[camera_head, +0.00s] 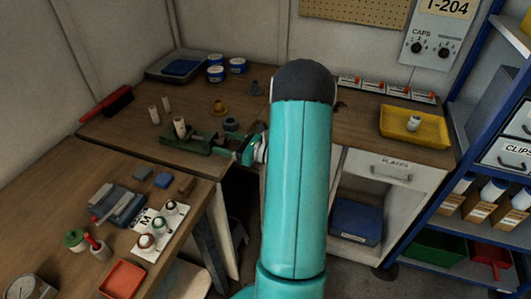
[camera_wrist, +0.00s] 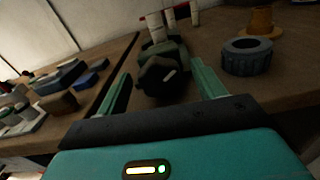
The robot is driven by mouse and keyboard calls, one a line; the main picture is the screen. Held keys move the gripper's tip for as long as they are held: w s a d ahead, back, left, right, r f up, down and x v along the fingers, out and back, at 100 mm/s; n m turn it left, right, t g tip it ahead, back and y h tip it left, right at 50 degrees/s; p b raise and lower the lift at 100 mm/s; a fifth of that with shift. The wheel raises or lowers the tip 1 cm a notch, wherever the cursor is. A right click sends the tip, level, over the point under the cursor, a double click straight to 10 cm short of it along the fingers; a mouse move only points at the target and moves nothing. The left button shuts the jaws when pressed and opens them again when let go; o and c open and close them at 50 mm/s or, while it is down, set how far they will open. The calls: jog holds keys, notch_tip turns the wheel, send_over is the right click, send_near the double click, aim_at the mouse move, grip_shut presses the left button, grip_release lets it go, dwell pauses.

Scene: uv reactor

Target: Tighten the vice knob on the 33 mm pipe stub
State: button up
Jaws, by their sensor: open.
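The green vice (camera_head: 188,143) lies on the back bench, with a pale pipe stub (camera_head: 180,127) upright at it. In the wrist view the vice body (camera_wrist: 165,52) points away from me, and a pale stub (camera_wrist: 156,27) stands at its far part. The dark vice knob (camera_wrist: 158,77) is at the near end, with a light mark on its face. My gripper (camera_wrist: 162,88) is open, one green finger on each side of the knob, with visible gaps. In the head view my gripper (camera_head: 248,150) is at the vice's right end, partly hidden by my arm.
Two more pale stubs (camera_head: 160,108) stand behind the vice. A ribbed blue-grey ring (camera_wrist: 247,57) sits close right of my right finger, with a yellow-brown flanged part (camera_wrist: 261,22) behind it. A red brush (camera_head: 108,103) lies left. A yellow tray (camera_head: 400,125) is far right.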

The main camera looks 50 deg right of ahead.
jog(key=shift+n, duration=0.7)
jog(key=v, duration=1.4)
jog(key=shift+c, duration=0.2)
